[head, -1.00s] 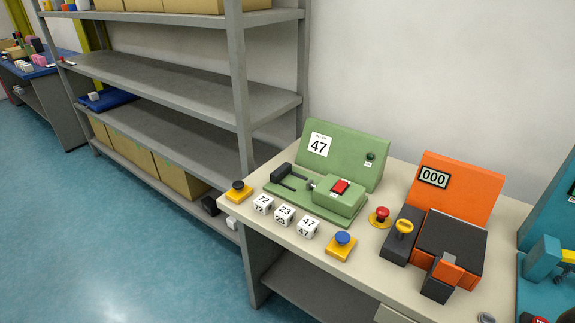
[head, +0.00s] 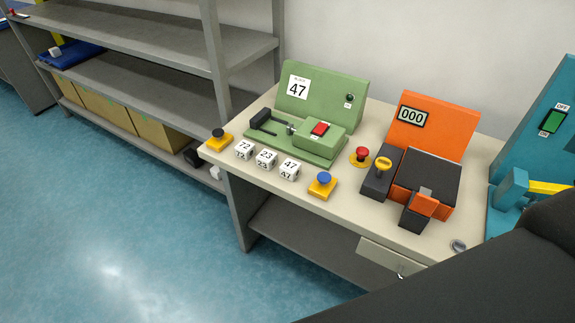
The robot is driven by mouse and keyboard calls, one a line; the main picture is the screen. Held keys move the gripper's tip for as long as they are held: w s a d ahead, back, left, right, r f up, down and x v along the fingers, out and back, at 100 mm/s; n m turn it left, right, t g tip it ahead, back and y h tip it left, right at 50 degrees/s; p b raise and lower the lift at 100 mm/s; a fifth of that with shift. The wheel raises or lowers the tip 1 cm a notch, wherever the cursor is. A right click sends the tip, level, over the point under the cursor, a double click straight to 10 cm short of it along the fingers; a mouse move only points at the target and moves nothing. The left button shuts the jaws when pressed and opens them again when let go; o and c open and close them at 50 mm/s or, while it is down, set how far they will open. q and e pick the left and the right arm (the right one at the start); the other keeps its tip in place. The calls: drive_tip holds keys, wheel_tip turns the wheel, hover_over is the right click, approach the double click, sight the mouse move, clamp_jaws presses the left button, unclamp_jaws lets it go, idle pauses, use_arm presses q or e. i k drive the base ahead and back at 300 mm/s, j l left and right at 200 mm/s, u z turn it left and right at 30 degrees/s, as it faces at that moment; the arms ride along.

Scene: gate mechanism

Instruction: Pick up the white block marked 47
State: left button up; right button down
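The white block marked 47 (head: 289,169) stands on the pale workbench, at the right end of a short row of white blocks. To its left are the block marked 23 (head: 266,159) and the block marked 72 (head: 244,150). Behind the row is a green device (head: 318,110) with a card reading 47. A dark link of my arm crosses the lower right of the head view. Neither of my grippers shows, and nothing is touching the blocks.
A yellow box with a blue button (head: 322,185) stands just right of block 47. A yellow box with a black button (head: 219,139) is at the left end. An orange device (head: 433,130) and a teal machine (head: 540,150) stand further right. A grey shelf (head: 165,80) stands left.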

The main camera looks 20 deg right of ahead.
sight(290, 170)
drive_tip(key=i+j, duration=0.25)
drive_tip(key=j, duration=0.2)
drive_tip(key=i+j, duration=0.55)
drive_tip(key=j, duration=0.3)
drive_tip(key=i+j+z, duration=0.1)
drive_tip(key=z, duration=1.7)
drive_tip(key=k+j, duration=0.05)
